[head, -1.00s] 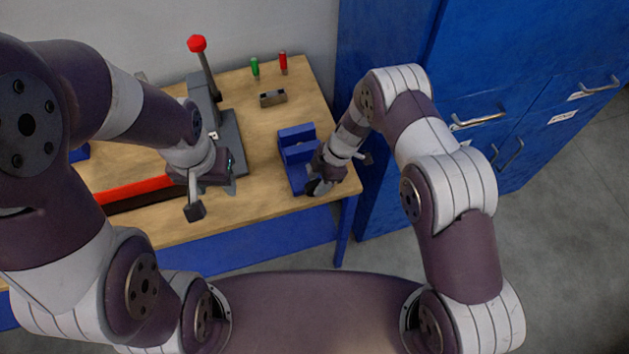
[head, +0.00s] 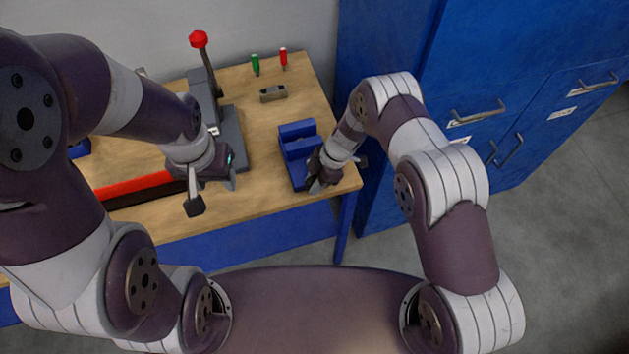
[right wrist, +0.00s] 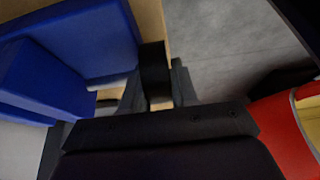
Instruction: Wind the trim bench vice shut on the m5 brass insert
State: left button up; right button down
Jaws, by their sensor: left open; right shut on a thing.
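The blue bench vice (head: 298,150) stands near the right front corner of the wooden bench. Its blue body also shows in the right wrist view (right wrist: 75,45). My right gripper (head: 315,186) is at the front of the vice, shut on what seems to be its handle. The gripper and forearm hide most of that handle. My left gripper (head: 214,193) is open and empty above the bench's front edge, left of the vice. I cannot make out the brass insert; the view between the jaws is unclear.
A grey press with a red-knobbed lever (head: 199,39) stands behind my left gripper. A small metal block (head: 273,93), a green-handled tool (head: 255,65) and a red-handled tool (head: 283,60) are at the back. A red strip (head: 135,184) lies left. Blue cabinets (head: 440,65) flank the bench's right.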

jog(key=y+b, duration=0.2)
jog(key=b, duration=0.2)
jog(key=g+y+b, duration=0.1)
jog(key=y+b, duration=0.2)
jog(key=b, duration=0.1)
jog(key=shift+w+d+f+g, duration=0.15)
jog(key=shift+w+d+g, duration=0.05)
jog(key=shift+g, duration=0.1)
jog(key=shift+r+y+b, duration=0.2)
jog(key=shift+y+b, duration=0.3)
jog(key=shift+b, duration=0.4)
jog(key=shift+r+g, duration=0.15)
jog(key=shift+g, duration=0.15)
jog(key=c, duration=1)
grip_release()
jog(key=shift+o, duration=0.2)
